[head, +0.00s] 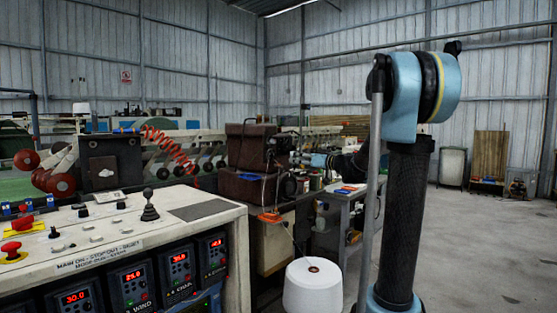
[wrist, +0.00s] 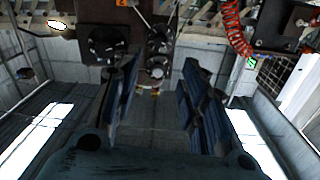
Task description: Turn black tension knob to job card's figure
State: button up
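A brown machine head (head: 254,148) stands beyond the console in the head view, with dark round parts on its right side. In the wrist view, a dark round knob-like part (wrist: 106,44) is at the upper left, and a column of round metal and black parts (wrist: 159,47) is in the upper middle. I cannot tell which is the tension knob, nor read any scale. My gripper (wrist: 160,78) is open and empty, its fingers apart below these parts in the picture, not visibly touching them. I cannot make out a readable job card.
A control console (head: 216,225) with red digital displays, a joystick and red buttons fills the lower left. A white thread cone (head: 313,287) stands at the front, with a thread rising from it. A red coiled hose (head: 170,147) hangs beside the machine. Bare floor lies to the right.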

aim_at(275, 155)
jog(key=x, duration=1.3)
jog(key=shift+s, duration=0.1)
grip_shut()
jog(key=shift+d, duration=0.3)
jog(key=shift+a, duration=0.2)
